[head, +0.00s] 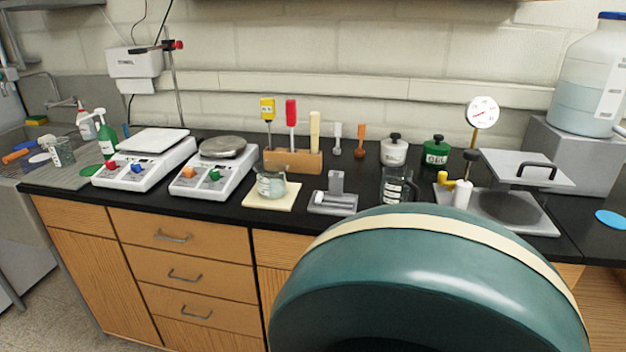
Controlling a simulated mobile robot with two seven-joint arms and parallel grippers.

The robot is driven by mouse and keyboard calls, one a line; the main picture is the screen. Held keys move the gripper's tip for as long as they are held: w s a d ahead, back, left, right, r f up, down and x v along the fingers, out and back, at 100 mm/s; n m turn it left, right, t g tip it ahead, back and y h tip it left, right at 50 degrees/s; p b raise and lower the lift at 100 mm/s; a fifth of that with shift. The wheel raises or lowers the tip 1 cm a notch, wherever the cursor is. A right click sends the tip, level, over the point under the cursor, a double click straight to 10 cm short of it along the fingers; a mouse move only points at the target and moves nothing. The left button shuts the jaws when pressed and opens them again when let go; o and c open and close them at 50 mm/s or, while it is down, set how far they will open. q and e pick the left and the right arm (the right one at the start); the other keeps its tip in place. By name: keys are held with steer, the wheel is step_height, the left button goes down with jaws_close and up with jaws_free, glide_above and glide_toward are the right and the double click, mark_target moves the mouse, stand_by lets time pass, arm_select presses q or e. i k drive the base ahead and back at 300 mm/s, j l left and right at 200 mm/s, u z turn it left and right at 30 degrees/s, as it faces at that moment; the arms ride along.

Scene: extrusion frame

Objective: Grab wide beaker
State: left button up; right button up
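A squat, wide glass beaker (271,184) stands upright on a cream square pad (285,201) near the front edge of the black bench, a little left of the picture's middle. It looks clear with some pale content or tint low in it. A darker glass vessel with white markings (397,186) stands farther right, its base partly hidden. Another small glass vessel (63,153) stands at the far left by the sink. Neither of my grippers shows in the head view.
Two white balances (137,164) (207,176) stand left of the beaker. A wooden block with upright tools (293,161) is behind it, and a grey metal stand (334,203) is to its right. A large teal rounded shape close to the camera hides the lower right.

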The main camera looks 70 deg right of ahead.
mark_target(272, 180)
steer(key=z, duration=1.9)
steer(key=i+j+z, duration=0.1)
steer(key=j, duration=0.2)
steer(key=i+j, duration=0.15)
steer(key=j, duration=0.15)
steer(key=i+j+z, duration=0.15)
steer(key=j, duration=0.2)
steer(key=i+j, duration=0.1)
steer(key=j, duration=0.2)
steer(key=i+z, duration=0.05)
